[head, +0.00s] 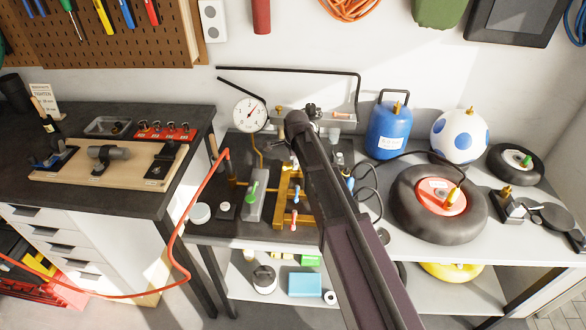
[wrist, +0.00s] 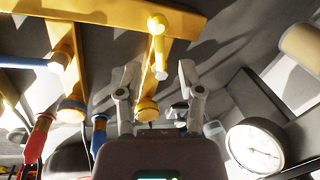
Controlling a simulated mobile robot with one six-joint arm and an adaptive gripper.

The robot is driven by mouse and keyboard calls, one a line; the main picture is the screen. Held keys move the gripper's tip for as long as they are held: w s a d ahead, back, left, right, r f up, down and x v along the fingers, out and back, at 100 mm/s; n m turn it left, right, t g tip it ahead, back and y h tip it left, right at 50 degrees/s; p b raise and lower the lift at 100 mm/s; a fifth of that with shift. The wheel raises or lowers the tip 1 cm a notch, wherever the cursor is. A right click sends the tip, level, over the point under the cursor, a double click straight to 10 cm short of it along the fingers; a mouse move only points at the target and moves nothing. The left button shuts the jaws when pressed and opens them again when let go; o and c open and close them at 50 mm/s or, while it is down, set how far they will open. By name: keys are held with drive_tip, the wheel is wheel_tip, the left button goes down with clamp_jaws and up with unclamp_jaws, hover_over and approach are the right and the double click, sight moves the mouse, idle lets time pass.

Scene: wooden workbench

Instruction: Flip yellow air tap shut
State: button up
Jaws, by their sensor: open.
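In the wrist view, the yellow tap lever (wrist: 157,45) has a rounded end and points away from my gripper, over the brass manifold (wrist: 95,12). My gripper (wrist: 156,78) is open, with one finger on each side of the lever's line. The lever's near part shows between the fingertips; I cannot tell whether either finger touches it. In the head view, the manifold (head: 284,212) stands on the bench, partly behind my arm. My arm hides the gripper and the yellow tap there.
Other levers sit close by: a blue-ended one (wrist: 57,66), a green one (head: 252,191) and a red one (head: 294,222). The pressure gauge (wrist: 255,148) is at the lower right in the wrist view. A blue tank (head: 388,130) and a tyre (head: 408,212) stand to the right.

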drive_tip(key=shift+w+a+f+b, duration=0.1)
drive_tip(key=shift+w+f+b, duration=0.05)
drive_tip(key=shift+f+b, duration=0.65)
drive_tip(key=shift+f, duration=0.1)
clamp_jaws()
